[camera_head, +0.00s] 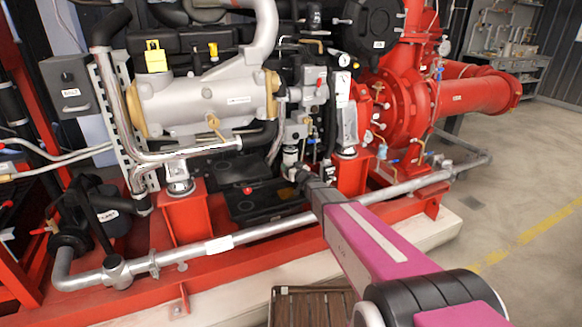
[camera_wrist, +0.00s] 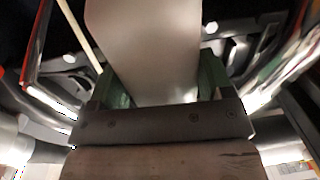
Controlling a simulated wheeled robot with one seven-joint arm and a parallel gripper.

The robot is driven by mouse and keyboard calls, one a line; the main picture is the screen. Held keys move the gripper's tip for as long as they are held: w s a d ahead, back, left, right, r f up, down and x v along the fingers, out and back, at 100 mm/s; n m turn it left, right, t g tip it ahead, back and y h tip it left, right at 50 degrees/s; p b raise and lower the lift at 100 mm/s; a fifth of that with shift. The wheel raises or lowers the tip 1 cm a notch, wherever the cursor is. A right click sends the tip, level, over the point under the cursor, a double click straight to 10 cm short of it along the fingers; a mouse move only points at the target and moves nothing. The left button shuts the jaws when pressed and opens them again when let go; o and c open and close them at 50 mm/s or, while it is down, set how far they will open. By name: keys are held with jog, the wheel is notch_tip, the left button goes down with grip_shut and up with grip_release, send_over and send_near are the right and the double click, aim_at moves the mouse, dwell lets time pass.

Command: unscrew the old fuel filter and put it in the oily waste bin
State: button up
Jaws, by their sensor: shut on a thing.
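The old fuel filter seems to be the pale grey cylinder (camera_wrist: 145,45) that fills the middle of the wrist view. My gripper (camera_wrist: 155,95) is shut on it, with one green-lined finger on each side. In the head view my gripper (camera_head: 293,172) reaches in low at the engine's front, below the small grey fittings. The part it holds is small and partly hidden there, and I cannot tell whether it is still threaded on its mount. I cannot make out an oily waste bin in either view.
A red pump (camera_head: 405,105) stands to the right. A slatted wooden top (camera_head: 308,306) is at the bottom. The floor (camera_head: 535,195) at the right is clear.

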jog(key=a+v, duration=0.1)
jog(key=v, duration=1)
jog(key=shift+s, duration=0.35)
dwell(0.5)
jog(key=shift+d, duration=0.15)
jog(key=s+d+r+m+t+h, duration=0.1)
jog(key=s+d+r+m+h, duration=0.3)
jog(key=d+r, duration=0.5)
jog(key=s+d+r+m+t+h, duration=0.1)
jog(key=s+d+r+h, duration=0.5)
jog(key=d, duration=0.5)
jog(key=w+a+r, duration=0.2)
jog(key=w+r, duration=0.2)
jog(key=r, duration=0.4)
jog(key=w+a+r+y, duration=0.1)
jog(key=w+a+r, duration=0.2)
jog(key=r, duration=0.5)
jog(key=w+a+r, duration=0.2)
jog(key=w+r, duration=0.3)
jog(key=r, duration=0.4)
jog(key=shift+w+a+y, duration=0.2)
jog(key=shift+w+y, duration=0.2)
